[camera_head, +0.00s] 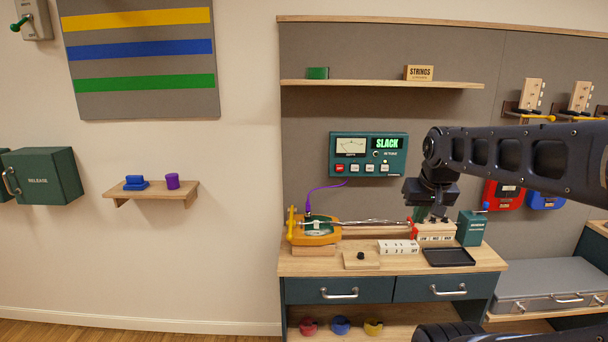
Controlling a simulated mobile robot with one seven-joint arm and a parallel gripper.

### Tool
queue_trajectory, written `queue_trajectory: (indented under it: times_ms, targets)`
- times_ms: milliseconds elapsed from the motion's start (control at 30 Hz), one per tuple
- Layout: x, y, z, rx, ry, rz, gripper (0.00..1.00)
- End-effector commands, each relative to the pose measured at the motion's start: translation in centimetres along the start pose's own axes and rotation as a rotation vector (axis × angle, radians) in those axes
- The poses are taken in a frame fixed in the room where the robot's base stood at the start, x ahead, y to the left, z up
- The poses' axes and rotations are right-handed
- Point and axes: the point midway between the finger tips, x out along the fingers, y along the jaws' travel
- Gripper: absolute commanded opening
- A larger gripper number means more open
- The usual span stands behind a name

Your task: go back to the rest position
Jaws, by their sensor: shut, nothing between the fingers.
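My arm reaches in from the right edge of the head view. My gripper (430,212) hangs down from the dark wrist, above the back right part of the workbench (305,266). Its fingers are small and partly lost against the things behind them; they look shut with nothing held. Below the gripper is a white lettered block (436,231). A green box (471,228) stands just right of it.
An orange device (315,236) with a purple cable stands at the bench's left. A black tray (448,257) lies at the front right. A "SLACK" meter (368,154) hangs behind. A small shelf (150,191) is at left. The floor at left is clear.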

Motion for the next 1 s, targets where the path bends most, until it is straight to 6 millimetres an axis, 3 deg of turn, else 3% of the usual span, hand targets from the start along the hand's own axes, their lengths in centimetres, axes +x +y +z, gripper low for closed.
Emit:
queue_trajectory:
  times_ms: [200,1000]
  targets:
    - [-0.18,-0.07,1.59,-0.025,-0.014,-0.003,0.00]
    - [-0.19,-0.07,1.53,-0.024,-0.013,-0.003,0.00]
